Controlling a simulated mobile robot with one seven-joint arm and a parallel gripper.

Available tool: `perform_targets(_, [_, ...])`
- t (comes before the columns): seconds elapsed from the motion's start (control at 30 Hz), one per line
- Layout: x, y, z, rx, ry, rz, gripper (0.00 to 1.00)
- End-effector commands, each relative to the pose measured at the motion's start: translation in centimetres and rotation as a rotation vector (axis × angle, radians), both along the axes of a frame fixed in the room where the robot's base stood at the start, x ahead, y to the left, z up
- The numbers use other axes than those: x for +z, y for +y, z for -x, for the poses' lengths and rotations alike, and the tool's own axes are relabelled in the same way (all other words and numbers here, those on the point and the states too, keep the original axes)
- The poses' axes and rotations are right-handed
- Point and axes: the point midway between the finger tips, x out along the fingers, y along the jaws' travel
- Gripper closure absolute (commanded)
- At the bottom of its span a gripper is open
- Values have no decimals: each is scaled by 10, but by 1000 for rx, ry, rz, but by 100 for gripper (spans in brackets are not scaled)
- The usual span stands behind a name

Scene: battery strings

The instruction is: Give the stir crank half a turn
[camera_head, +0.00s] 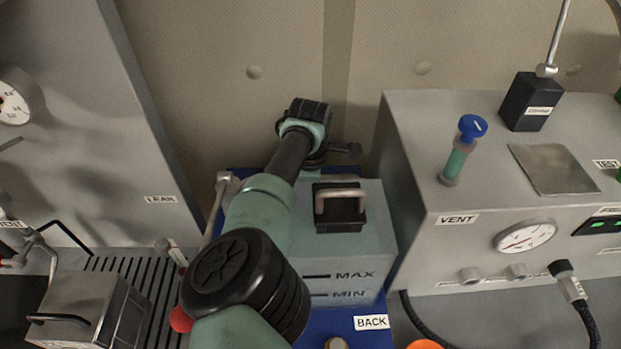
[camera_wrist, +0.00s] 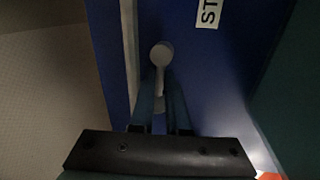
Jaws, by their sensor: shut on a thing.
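The stir crank (camera_wrist: 162,56) shows in the wrist view as a pale grey round knob on a short stem, in front of a blue surface. My gripper (camera_wrist: 162,108) is shut on the crank, with one finger on each side of the stem. A white label (camera_wrist: 208,13) beside it reads "ST", the rest cut off. In the head view my arm reaches over beside a grey tank (camera_head: 365,238) marked MAX and MIN. The fingers and the crank cannot be made out there. How far the crank is turned cannot be told.
A black block with a metal handle (camera_head: 340,194) sits on the tank. The grey VENT cabinet (camera_head: 420,160) stands close on the right, with a blue-topped valve (camera_head: 472,127). A tall grey LEAK cabinet (camera_head: 120,150) and a small metal box (camera_head: 85,305) are on the left.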

Motion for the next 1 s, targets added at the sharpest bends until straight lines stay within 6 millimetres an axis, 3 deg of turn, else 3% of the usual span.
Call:
perform_targets(0.6, [0,0,2,57,1,-2,100])
perform_targets(0.63, [0,0,2,57,1,-2,85])
perform_targets(0.8, [0,0,2,56,0,-1,56])
perform_targets(1.0, [0,0,2,56,0,-1,56])
